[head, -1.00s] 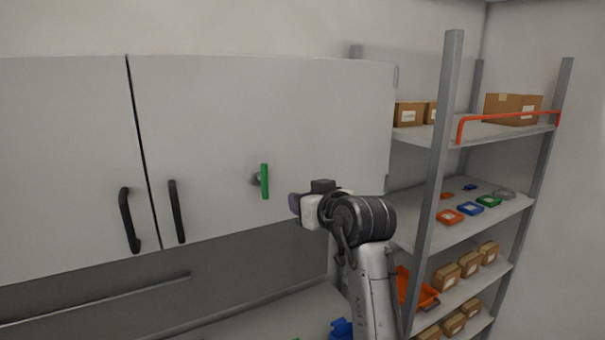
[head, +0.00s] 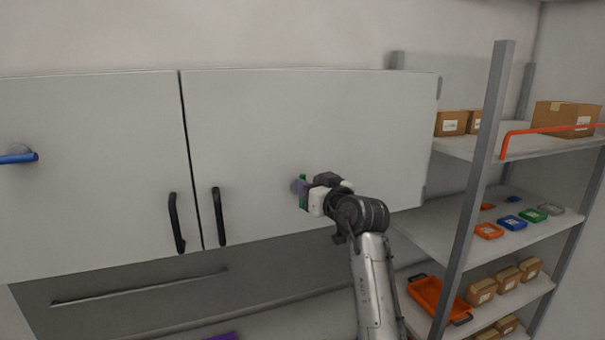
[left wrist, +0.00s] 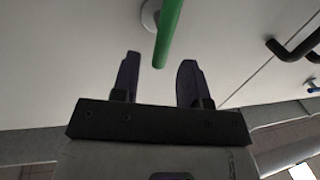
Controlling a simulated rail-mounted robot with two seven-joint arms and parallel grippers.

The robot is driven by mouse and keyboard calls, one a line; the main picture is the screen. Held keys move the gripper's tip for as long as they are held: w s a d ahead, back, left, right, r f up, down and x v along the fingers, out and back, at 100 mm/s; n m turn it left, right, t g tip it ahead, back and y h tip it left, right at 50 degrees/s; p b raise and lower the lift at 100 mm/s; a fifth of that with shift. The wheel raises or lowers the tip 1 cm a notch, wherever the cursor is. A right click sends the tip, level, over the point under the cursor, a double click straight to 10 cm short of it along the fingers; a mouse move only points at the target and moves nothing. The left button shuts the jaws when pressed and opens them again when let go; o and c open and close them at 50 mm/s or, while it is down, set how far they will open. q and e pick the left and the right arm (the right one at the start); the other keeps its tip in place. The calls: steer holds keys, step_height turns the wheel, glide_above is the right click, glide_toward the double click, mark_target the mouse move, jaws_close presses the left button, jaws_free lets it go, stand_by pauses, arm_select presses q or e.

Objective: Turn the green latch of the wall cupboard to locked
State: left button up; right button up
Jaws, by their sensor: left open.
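The green latch (head: 303,203) is on the right door of the wall cupboard (head: 300,120). Its bar stands about upright and is mostly covered by my left gripper (head: 300,188) in the head view. In the left wrist view the latch (left wrist: 169,32) comes in from the top, by its round pale mount. Its near end reaches the gap between the two dark fingertips of my left gripper (left wrist: 160,62). The gripper is open, with space visible on both sides of the bar; I cannot tell whether a finger touches it. My right gripper is not in view.
Two black door handles (head: 218,216) are left of the latch. A blue latch (head: 18,158) is on the left door. A grey shelf rack (head: 470,190) with boxes and trays stands to the right. An orange tray (head: 438,299) sits low on it.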

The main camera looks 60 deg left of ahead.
arm_select(q)
steer(key=shift+a+p, duration=0.6)
steer(key=shift+a, duration=1.25)
steer(key=shift+c, duration=0.2)
jaws_close()
